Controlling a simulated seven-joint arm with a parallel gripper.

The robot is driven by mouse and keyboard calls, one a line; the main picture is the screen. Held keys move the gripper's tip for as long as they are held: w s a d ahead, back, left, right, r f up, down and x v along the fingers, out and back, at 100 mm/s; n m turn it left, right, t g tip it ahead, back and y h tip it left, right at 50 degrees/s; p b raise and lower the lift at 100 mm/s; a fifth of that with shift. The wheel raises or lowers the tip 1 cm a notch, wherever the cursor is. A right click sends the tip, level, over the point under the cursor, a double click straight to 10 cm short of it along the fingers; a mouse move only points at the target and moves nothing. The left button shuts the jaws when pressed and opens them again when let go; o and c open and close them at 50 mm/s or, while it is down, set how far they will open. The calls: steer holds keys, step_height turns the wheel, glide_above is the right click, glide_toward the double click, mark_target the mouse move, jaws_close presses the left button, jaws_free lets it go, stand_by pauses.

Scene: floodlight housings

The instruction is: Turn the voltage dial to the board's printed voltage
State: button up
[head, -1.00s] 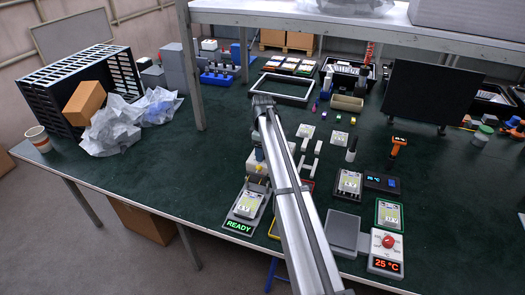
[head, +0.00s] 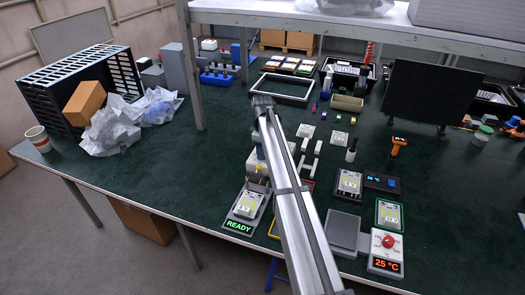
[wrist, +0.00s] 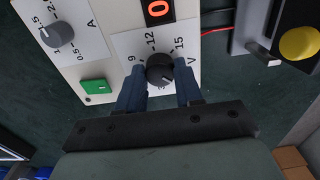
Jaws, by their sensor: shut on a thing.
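The voltage dial (wrist: 160,68) is a dark round knob on a pale panel (wrist: 105,68) in the wrist view. Its scale shows 9, 12 and 15 with a V. The fingers of my gripper (wrist: 161,78) stand on either side of the knob, shut on it. The fingers and knob hide the lower part of the scale, and I cannot tell the dial's exact setting. In the head view, my arm hides most of the supply. A board (head: 246,205) lies in a fixture with a green READY sign (head: 239,226); its printed voltage is too small to read surely.
On the panel, a second grey knob (wrist: 56,34) marked A, a green button (wrist: 94,86) and a red display (wrist: 158,9) sit near the dial. A yellow knob (wrist: 299,43) is at right. A red-dialled unit (head: 387,250) reads 25 °C.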

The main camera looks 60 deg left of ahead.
steer(key=m, duration=0.5)
steer(key=shift+m, duration=0.3)
steer(key=m, duration=1)
steer(key=shift+m, duration=0.4)
steer(key=m, duration=0.5)
steer(key=shift+m, duration=0.3)
steer(key=o, duration=1)
steer(key=shift+o, duration=0.2)
